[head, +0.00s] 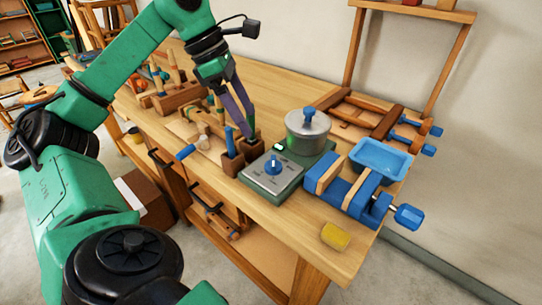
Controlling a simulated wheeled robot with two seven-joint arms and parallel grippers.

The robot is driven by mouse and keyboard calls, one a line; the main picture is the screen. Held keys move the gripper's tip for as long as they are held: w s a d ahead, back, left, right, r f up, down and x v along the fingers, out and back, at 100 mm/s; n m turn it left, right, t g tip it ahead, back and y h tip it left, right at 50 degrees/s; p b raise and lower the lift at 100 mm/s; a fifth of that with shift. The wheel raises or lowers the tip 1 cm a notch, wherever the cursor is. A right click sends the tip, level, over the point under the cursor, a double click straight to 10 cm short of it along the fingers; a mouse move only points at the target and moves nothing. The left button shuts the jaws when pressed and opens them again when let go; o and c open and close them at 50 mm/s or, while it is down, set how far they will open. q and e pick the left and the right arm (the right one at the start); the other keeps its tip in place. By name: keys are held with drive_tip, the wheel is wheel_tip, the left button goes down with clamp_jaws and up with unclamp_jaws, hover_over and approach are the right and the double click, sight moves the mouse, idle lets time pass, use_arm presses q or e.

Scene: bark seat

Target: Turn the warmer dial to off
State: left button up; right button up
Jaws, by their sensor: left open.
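The warmer (297,178) is a low green unit on the wooden bench, with a pale grey plate on its front part. The blue dial (271,164) stands on that plate; its small markings are too small to read. A grey pot (307,136) with a blue knob on its lid sits on the back part. My left gripper (246,134) is open and points down, above and behind the dial to its left. Its purple fingers are close to a wooden block holder and apart from the dial. My right gripper is not in view.
A wooden block holder (231,166) stands just left of the warmer. A blue vise (345,196), a blue tray (378,158) and a yellow sponge (335,236) are to the right. Racks of tools (171,96) fill the bench's far left. The bench front near the warmer is clear.

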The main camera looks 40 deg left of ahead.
sight(272, 160)
use_arm(q)
drive_tip(key=b+x, duration=0.1)
drive_tip(key=x, duration=1.1)
drive_tip(key=shift+d, duration=0.15)
clamp_jaws()
